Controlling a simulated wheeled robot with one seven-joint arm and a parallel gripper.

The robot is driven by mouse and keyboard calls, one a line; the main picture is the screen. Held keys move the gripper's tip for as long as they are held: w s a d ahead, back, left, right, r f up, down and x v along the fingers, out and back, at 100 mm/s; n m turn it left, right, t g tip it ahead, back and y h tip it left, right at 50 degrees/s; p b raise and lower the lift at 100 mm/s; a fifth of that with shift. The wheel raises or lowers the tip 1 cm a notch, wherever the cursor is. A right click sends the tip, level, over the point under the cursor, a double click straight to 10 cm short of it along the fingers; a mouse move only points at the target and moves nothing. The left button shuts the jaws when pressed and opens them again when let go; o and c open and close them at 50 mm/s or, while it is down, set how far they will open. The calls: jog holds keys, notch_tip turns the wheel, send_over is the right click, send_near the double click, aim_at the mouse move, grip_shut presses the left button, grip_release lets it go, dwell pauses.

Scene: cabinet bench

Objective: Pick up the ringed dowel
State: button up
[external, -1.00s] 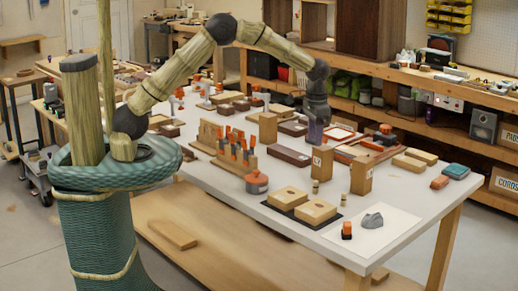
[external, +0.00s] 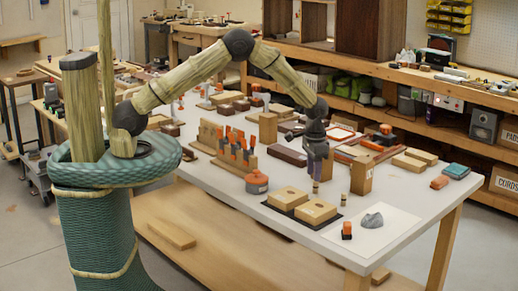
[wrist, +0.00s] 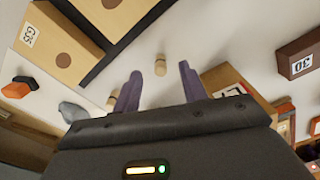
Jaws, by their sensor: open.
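Two small pale wooden dowels stand upright on the white table. The left dowel (external: 316,187) is just below my gripper (external: 317,176) in the external view; the right dowel (external: 345,199) stands a little nearer the table's front. In the wrist view, one dowel (wrist: 160,67) shows in the gap between the two purple fingers, beyond their tips. The other dowel (wrist: 112,100) shows beside the left finger, partly hidden. The rings are too small to make out clearly, so I cannot tell which dowel is ringed. My gripper (wrist: 160,75) is open and empty.
A wooden post with a label (external: 361,178) stands close right of my gripper. Two light blocks with round marks (external: 288,198) lie on a black mat in front. A grey stone (external: 372,221) and an orange-black item (external: 347,230) lie on white paper. A clamp rack (external: 234,155) stands left.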

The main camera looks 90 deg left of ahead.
aim_at(315, 184)
jog(key=shift+w+a+f+p, duration=0.1)
jog(key=shift+w+f+p, duration=0.1)
jog(key=shift+f, duration=0.65)
jog(key=shift+w+d+f+p, duration=0.1)
jog(key=shift+f+p, duration=0.15)
jog(key=shift+f, duration=0.65)
jog(key=shift+w+a+f+p, duration=0.1)
jog(key=shift+f+p, duration=0.1)
jog(key=shift+f, duration=0.65)
grip_shut()
